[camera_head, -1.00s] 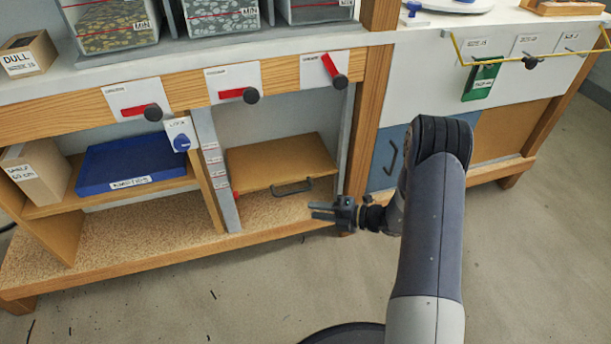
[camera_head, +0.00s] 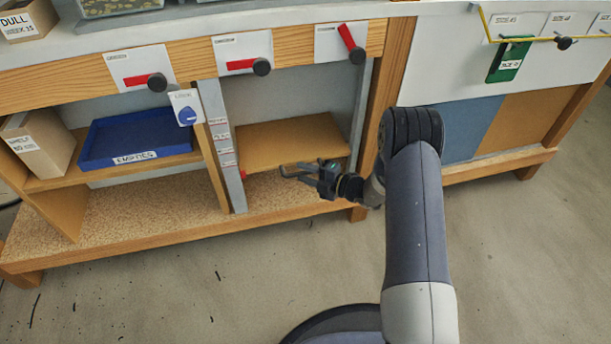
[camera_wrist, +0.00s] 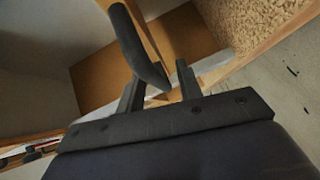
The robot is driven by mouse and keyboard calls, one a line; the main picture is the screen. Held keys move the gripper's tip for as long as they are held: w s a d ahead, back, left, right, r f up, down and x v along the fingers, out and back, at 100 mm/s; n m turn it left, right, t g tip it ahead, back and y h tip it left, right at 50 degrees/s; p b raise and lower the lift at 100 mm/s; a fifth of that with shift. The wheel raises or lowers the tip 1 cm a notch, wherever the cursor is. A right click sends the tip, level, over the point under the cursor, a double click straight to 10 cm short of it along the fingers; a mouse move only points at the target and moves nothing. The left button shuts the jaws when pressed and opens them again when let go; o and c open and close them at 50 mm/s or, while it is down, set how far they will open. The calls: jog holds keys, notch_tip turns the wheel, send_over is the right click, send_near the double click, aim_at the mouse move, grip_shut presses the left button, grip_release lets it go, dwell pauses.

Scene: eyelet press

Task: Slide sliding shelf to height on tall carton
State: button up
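The sliding shelf (camera_head: 275,143) is a brown wooden board low in the open bay right of the blue tray. Its front edge lies near the lowest label of the upright grey scale strip (camera_head: 218,135); the small label words are too small to read. A red pointer (camera_head: 243,173) sits at the shelf's front left corner. My gripper (camera_head: 306,170) is at the shelf's front, at its dark handle. In the wrist view, the thick dark handle bar (camera_wrist: 138,45) reaches down towards my spread fingers (camera_wrist: 160,90). I cannot tell whether they touch it.
Red levers with black knobs (camera_head: 240,65) line the bench front. The blue tray (camera_head: 138,137) and a shelf carton (camera_head: 38,140) stand at left. Wooden posts flank the bay; the floor in front is clear.

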jog(key=shift+w+a, duration=0.1)
jog(key=shift+a, duration=0.05)
jog(key=shift+c, duration=0.2)
grip_shut()
dwell(0.3)
